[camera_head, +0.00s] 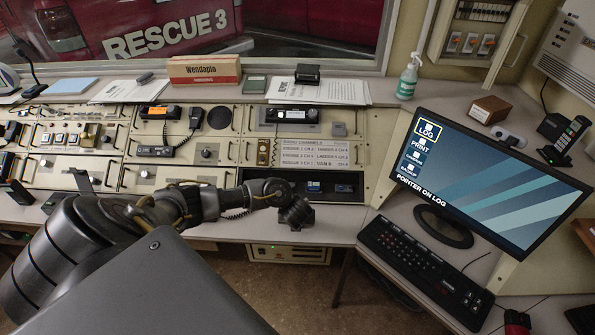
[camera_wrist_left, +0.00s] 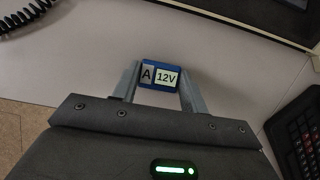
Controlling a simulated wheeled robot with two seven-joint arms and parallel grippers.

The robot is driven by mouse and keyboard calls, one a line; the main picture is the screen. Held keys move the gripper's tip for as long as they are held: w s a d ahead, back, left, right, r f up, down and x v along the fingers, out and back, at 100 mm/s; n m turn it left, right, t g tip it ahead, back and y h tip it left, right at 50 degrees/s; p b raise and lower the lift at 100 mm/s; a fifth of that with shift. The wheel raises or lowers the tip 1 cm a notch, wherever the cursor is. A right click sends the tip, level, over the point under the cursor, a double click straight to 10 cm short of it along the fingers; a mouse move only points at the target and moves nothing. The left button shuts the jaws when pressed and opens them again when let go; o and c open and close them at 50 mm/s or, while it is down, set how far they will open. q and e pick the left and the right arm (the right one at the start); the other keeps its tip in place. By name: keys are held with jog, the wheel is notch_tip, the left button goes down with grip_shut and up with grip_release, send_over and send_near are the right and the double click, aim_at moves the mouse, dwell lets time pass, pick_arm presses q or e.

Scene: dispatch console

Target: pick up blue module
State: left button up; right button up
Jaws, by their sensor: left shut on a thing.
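In the left wrist view, a small blue module (camera_wrist_left: 159,88) with a grey "A" panel and a pale "12V" label sits between the two fingers of my left gripper (camera_wrist_left: 160,80). The gripper is shut on it, with the counter's front strip behind it. In the head view, my left gripper (camera_head: 296,213) is over the counter just in front of the console, and the module in it is hidden. My right gripper is in neither view.
The console bay (camera_head: 300,183) behind the gripper holds small blue-faced units. To the right stand a black keyboard (camera_head: 425,272) and a monitor (camera_head: 485,180). A coiled cord (camera_wrist_left: 22,17) lies at upper left in the wrist view. The counter around the gripper is mostly clear.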

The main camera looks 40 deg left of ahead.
pick_arm(q)
jog(key=shift+c, duration=1)
notch_tip(320, 180, up, 28)
jog(key=p, duration=1.2)
jog(key=shift+d, duration=0.1)
